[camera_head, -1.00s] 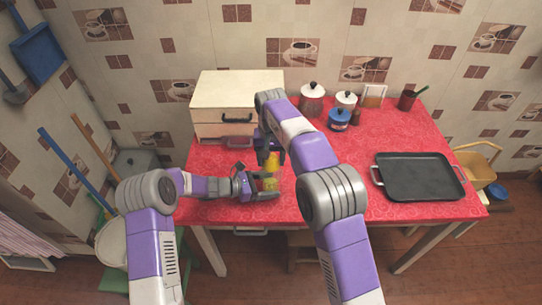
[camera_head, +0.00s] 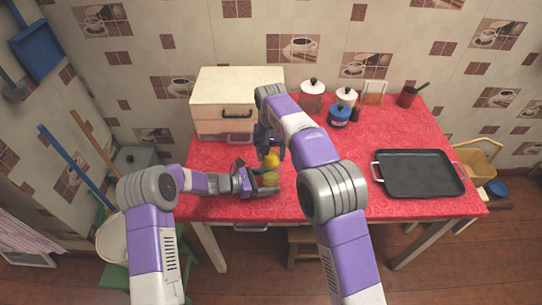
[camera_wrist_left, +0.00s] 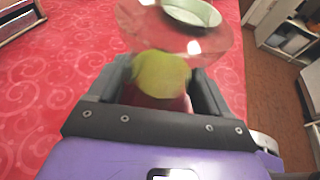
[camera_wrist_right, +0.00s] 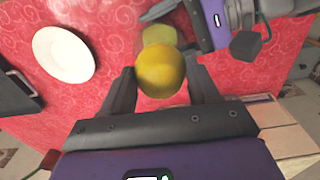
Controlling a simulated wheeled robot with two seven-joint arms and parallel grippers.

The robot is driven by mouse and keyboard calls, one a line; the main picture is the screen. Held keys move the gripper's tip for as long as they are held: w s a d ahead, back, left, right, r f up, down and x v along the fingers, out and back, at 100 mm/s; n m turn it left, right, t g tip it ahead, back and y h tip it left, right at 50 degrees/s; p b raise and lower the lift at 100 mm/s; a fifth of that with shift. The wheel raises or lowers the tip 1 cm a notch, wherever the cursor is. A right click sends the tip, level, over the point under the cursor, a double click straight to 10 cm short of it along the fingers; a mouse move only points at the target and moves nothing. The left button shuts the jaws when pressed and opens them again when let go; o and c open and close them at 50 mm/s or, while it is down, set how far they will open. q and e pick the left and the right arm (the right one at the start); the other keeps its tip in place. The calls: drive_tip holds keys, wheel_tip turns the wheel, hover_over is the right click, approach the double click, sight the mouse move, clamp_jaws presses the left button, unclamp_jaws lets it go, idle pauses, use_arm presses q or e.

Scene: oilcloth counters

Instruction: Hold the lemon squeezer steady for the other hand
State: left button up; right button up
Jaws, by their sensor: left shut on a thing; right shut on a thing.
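My left gripper (camera_head: 262,181) is shut on the lemon squeezer (camera_head: 269,179), a yellow-green, partly see-through thing low over the front of the counter. It also shows, blurred, between the jaws in the left wrist view (camera_wrist_left: 162,73). A clear, wide-rimmed shape lies just beyond it there; I cannot tell if it is part of the squeezer. My right gripper (camera_wrist_right: 160,95) is shut on a yellow lemon (camera_wrist_right: 160,71), directly over the squeezer. The head view shows the lemon (camera_head: 271,160) just above the squeezer; whether they touch is unclear.
A white plate (camera_wrist_right: 63,53) lies on the red counter near the grippers; my right arm hides it in the head view. A cream drawer box (camera_head: 236,88) stands behind. Jars (camera_head: 312,95) stand at the back. A black tray (camera_head: 418,174) lies on the right.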

drive_tip(key=shift+r, duration=0.25)
drive_tip(key=shift+r, duration=1.45)
use_arm(q)
drive_tip(key=o, duration=0.7)
drive_tip(key=shift+a, duration=0.1)
drive_tip(key=v, duration=1.2)
drive_tip(key=shift+s, duration=0.1)
